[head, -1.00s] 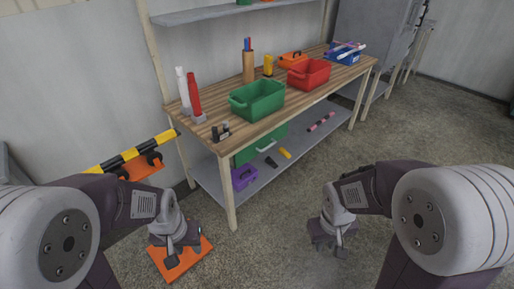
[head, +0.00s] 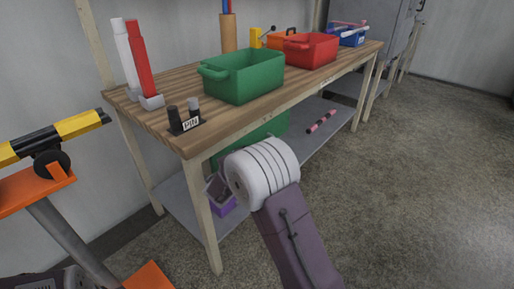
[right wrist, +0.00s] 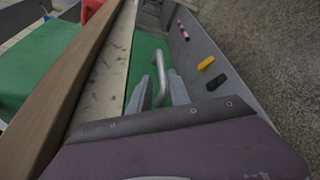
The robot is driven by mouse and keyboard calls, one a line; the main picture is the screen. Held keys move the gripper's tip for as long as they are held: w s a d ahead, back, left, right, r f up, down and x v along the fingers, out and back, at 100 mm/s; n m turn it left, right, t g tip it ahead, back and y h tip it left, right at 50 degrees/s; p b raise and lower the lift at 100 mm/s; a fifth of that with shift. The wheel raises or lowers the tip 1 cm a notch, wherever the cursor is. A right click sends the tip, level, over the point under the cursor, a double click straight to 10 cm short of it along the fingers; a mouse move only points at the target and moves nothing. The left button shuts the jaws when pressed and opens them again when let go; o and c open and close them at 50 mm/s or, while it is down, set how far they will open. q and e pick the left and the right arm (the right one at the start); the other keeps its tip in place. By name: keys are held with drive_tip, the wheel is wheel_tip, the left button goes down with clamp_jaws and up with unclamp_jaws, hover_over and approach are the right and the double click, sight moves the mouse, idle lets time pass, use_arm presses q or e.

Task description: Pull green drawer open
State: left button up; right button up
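The green drawer (head: 262,130) hangs under the wooden tabletop; my right arm covers part of it in the head view. In the right wrist view its green front (right wrist: 146,48) carries a light grey bar handle (right wrist: 160,76). My right gripper (right wrist: 160,92) is at the handle, with one finger on each side of the bar. The fingers stand apart, and I cannot tell whether they touch it. My left gripper is not in view.
On the workbench (head: 150,115) stand a green bin (head: 245,78), a red bin (head: 310,50) and a small black holder (head: 184,122). An orange cart with a yellow-black bar (head: 50,138) stands left. The floor at right is clear.

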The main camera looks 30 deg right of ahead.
drive_tip(key=b+x, duration=0.2)
drive_tip(key=x, duration=0.6)
drive_tip(key=shift+s+f+b, duration=0.15)
drive_tip(key=shift+b, duration=0.15)
drive_tip(key=shift+w+d, duration=0.3)
drive_tip(key=shift+d, duration=0.1)
clamp_jaws()
idle(0.5)
